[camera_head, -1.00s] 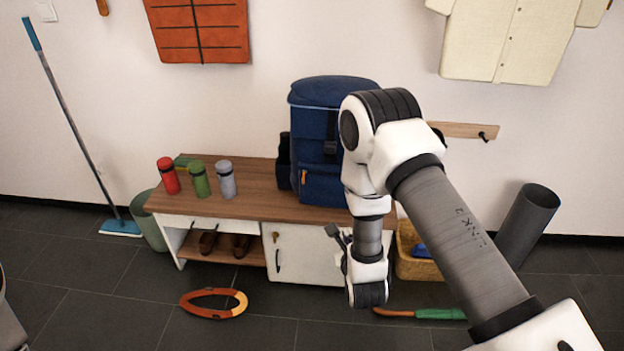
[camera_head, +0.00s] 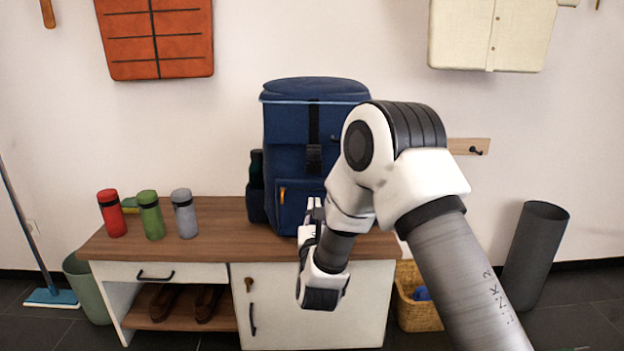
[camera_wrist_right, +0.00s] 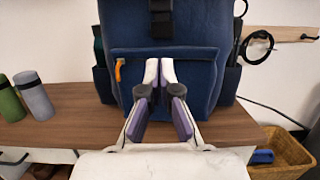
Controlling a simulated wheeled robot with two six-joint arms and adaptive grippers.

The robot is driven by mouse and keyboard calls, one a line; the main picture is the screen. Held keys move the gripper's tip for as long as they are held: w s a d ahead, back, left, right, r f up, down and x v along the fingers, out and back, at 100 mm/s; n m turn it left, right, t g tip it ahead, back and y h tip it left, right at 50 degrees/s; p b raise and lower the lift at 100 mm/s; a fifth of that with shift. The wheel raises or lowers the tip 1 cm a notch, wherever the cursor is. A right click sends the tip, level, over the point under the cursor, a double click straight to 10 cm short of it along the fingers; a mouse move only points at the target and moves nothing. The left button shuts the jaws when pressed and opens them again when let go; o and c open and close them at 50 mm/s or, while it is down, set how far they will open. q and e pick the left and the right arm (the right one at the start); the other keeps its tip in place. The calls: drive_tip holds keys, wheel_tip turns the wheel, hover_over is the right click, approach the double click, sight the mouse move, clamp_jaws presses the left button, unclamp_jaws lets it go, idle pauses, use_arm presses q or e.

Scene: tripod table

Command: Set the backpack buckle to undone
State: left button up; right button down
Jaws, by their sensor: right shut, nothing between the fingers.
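A blue backpack (camera_head: 291,125) stands upright on the wooden bench top against the wall. Its black buckle (camera_head: 314,157) sits on the dark vertical strap at the front, above the front pocket; whether it is fastened is too small to tell. In the right wrist view the buckle (camera_wrist_right: 161,24) is partly cut by the top edge. My right gripper (camera_wrist_right: 160,72) is shut and empty, its fingertips in front of the front pocket, below the buckle. In the head view the right gripper (camera_head: 312,208) is partly hidden by my own arm. My left gripper is not in view.
The bench (camera_head: 215,222) also holds red (camera_head: 112,213), green (camera_head: 151,215) and grey (camera_head: 185,213) bottles at left. A wicker basket (camera_head: 416,310) and dark bin (camera_head: 533,255) stand on the floor at right. The bench top between bottles and backpack is clear.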

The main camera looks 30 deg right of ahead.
sight(313, 152)
drive_tip(key=b+x, duration=0.3)
drive_tip(key=x, duration=0.7)
drive_tip(key=shift+f, duration=0.1)
wheel_tip(313, 152, up, 4)
drive_tip(key=shift+f+b, duration=0.1)
drive_tip(key=shift+b, duration=0.45)
drive_tip(key=shift+r, duration=0.25)
drive_tip(key=shift+r, duration=0.1)
wheel_tip(313, 152, up, 3)
drive_tip(key=shift+f+p, duration=0.1)
drive_tip(key=shift+p, duration=0.3)
drive_tip(key=shift+f, duration=0.25)
